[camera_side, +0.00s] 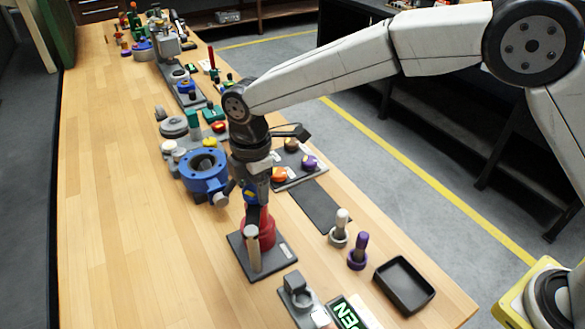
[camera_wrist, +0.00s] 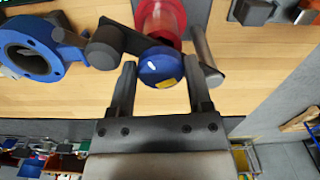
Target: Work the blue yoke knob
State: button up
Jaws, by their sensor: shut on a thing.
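The blue yoke knob (camera_wrist: 160,67) is round with a white mark and a yellow mark. It sits in front of the red actuator body (camera_wrist: 160,17) in the wrist view. My gripper (camera_wrist: 161,74) has one finger on each side of the knob and is shut on it. In the side view my gripper (camera_side: 257,203) points down over the red body (camera_side: 266,232), and the knob is mostly hidden by the fingers. The body stands on a dark base plate (camera_side: 280,256). A grey post (camera_side: 253,248) stands upright beside the body.
A blue ring-shaped valve (camera_side: 205,170) stands just behind to the left. Two pegs, white (camera_side: 341,225) and purple (camera_side: 358,250), and a black tray (camera_side: 404,284) are at the right. A block fixture (camera_side: 297,293) and green-lettered sign (camera_side: 346,315) are in front. The left wooden bench is clear.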

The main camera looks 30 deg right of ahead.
jog(key=o, duration=1.3)
jog(key=shift+r, duration=0.1)
jog(key=shift+r, duration=3.85)
